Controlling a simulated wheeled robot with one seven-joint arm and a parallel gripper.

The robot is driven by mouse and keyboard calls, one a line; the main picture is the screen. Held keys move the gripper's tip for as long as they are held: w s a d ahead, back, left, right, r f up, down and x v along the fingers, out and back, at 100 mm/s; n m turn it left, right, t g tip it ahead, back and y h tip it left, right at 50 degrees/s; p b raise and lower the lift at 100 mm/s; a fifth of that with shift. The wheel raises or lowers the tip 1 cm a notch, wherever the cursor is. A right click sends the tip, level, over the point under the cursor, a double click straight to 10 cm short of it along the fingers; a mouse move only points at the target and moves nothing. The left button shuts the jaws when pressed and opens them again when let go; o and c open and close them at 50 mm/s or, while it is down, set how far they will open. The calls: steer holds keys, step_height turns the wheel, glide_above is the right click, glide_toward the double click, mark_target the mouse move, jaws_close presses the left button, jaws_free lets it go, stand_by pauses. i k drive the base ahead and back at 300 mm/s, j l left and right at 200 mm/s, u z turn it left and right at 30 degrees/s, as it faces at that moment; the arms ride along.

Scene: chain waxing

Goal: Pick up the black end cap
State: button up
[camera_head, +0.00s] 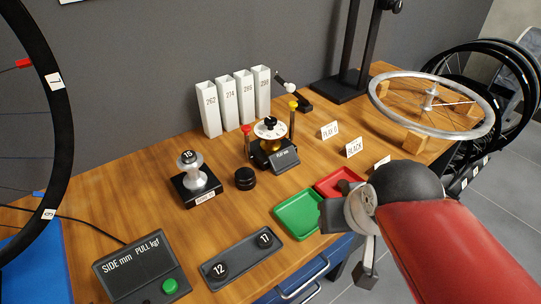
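A small black ribbed cylinder (245,179) stands on the wooden table, between the hub stand and the dial device; it may be the black end cap. Two other round black pieces, marked 12 (220,271) and 17 (265,240), sit in a dark tray (243,258) at the front. A dark piece (343,186) shows in the red tray (328,190), partly behind my arm. My gripper (349,243) is at the table's front right, beside the green tray (297,216). Its fingers are apart with nothing seen between them.
A silver hub (189,170) stands on a black base. A dial device (270,146) and white numbered boxes (229,103) are behind. A grey box with a green button (142,272) is front left. A spoked wheel (432,101) lies back right. Table around the ribbed cylinder is clear.

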mark_target(245, 177)
steer(key=k+j+z, duration=0.2)
steer(key=j+z, duration=0.2)
steer(key=k+j+z, duration=0.25)
steer(key=z, duration=0.15)
steer(key=k+j+z, duration=0.2)
steer(key=z, duration=0.2)
steer(key=k, duration=0.05)
